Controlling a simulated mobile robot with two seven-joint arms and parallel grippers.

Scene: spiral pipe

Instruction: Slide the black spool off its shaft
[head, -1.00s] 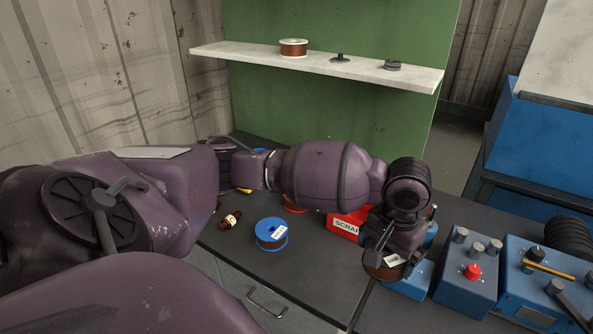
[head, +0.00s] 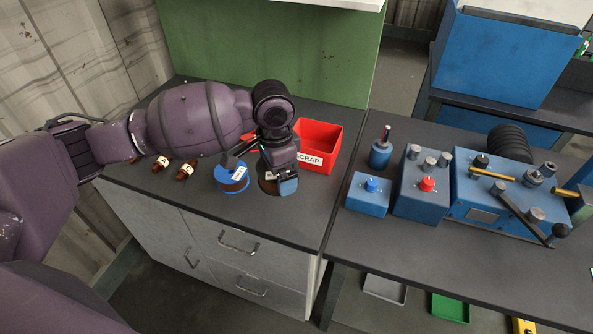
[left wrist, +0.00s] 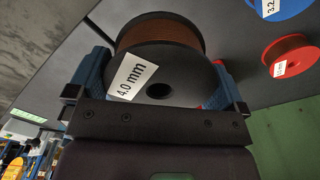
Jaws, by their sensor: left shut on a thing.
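The black spool (head: 266,182) is wound with copper-brown wire. In the left wrist view the black spool (left wrist: 176,72) shows its white "4.0 mm" label and an empty centre hole. My left gripper (head: 277,182) is shut on it, with a blue finger on each side of the spool. The left gripper (left wrist: 160,82) fills the lower wrist view. It is over the left workbench, just right of the blue spool; I cannot tell whether the black spool touches the bench. No shaft shows through its hole. My right gripper is out of view.
The blue spool (head: 231,178) is close on the left, and the red SCRAP bin (head: 318,146) close on the right. A red spool (left wrist: 290,56) lies nearby. Blue machines (head: 421,187) stand on the right bench.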

